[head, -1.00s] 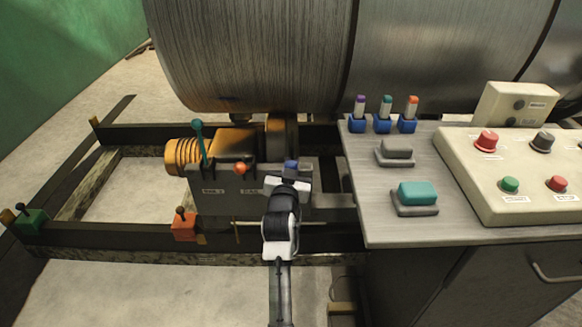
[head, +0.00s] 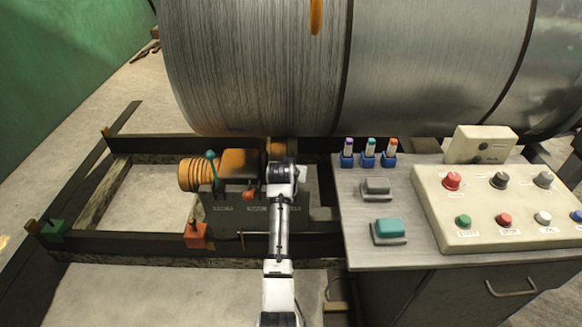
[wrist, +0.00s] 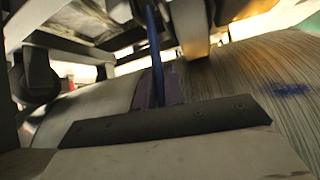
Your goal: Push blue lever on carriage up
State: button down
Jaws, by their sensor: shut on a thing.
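The carriage (head: 228,205) is a dark grey block with labels on its front and orange machinery behind it. A teal lever (head: 212,168) and a lever with an orange-red knob (head: 248,195) stand on it. My gripper (head: 284,168) is over the carriage's right part and hides the blue lever in the head view. In the wrist view the blue lever (wrist: 155,62) is a thin rod rising from behind a dark plate (wrist: 165,123). My gripper (wrist: 154,22) is shut on its upper part. The lever's top end is out of sight.
A large ribbed metal drum (head: 260,75) stands close behind the carriage. A control desk (head: 360,250) with buttons and knobs is to the right. The dark floor frame (head: 110,243) carries a green block (head: 52,232) and an orange block (head: 195,235).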

jog(key=shift+w+r+g+p, duration=0.15)
jog(key=shift+w+g+p, duration=0.65)
jog(key=shift+w+g, duration=0.35)
jog(key=shift+r, duration=0.1)
jog(key=c, duration=1.5)
grip_release()
jog(key=shift+w, duration=0.15)
jog(key=b+v, duration=0.2)
jog(key=v, duration=1.1)
jog(key=shift+s+r, duration=0.15)
jog(key=shift+s, duration=0.2)
